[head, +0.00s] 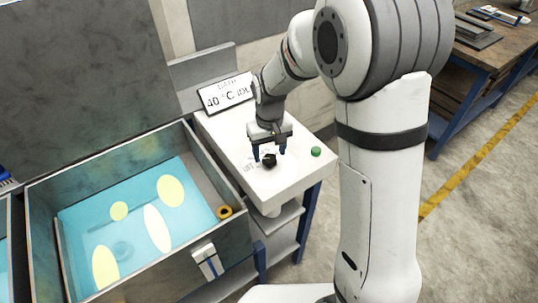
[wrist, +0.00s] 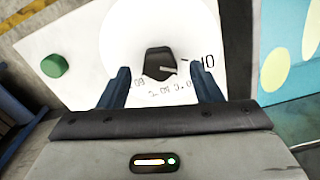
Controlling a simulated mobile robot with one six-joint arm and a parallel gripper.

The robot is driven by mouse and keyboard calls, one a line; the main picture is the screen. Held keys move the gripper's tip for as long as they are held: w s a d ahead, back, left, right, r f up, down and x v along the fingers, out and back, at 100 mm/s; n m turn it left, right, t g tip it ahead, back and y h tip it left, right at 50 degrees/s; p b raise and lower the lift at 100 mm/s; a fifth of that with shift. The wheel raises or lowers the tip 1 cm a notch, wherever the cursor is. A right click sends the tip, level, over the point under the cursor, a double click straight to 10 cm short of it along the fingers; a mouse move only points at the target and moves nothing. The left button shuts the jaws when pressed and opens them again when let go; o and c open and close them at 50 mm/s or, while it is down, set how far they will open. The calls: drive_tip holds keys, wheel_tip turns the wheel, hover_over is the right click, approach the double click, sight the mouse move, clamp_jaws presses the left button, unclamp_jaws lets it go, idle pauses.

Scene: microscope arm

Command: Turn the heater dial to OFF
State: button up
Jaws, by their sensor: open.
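The heater dial is a small black knob (head: 270,160) on top of a white console (head: 301,184). My gripper (head: 270,152) is open, pointing down over the dial, one blue finger on each side. In the wrist view my gripper (wrist: 160,72) shows a gap beside the dial on both sides.
A green button (head: 316,151) sits beside the dial on the console. A display (head: 226,95) behind reads BATH and about 40 °C, partly hidden by my arm. A grey-walled tank of blue water (head: 143,277) with yellow ovals stands at left. A workbench (head: 490,48) is at back right.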

sight(270, 158)
wheel_tip(270, 158, up, 6)
drive_tip(key=shift+f, duration=0.1)
idle(0.5)
drive_tip(key=s+d+r+m+t, duration=0.1)
drive_tip(key=s+d+r+m, duration=0.1)
drive_tip(key=s+d, duration=0.5)
drive_tip(key=s+d+r+m+t, duration=0.2)
drive_tip(key=s+d+r, duration=0.3)
drive_tip(key=s, duration=0.7)
drive_tip(key=shift+s+d+r, duration=0.2)
drive_tip(key=shift+s+d, duration=0.05)
drive_tip(key=shift+d, duration=0.9)
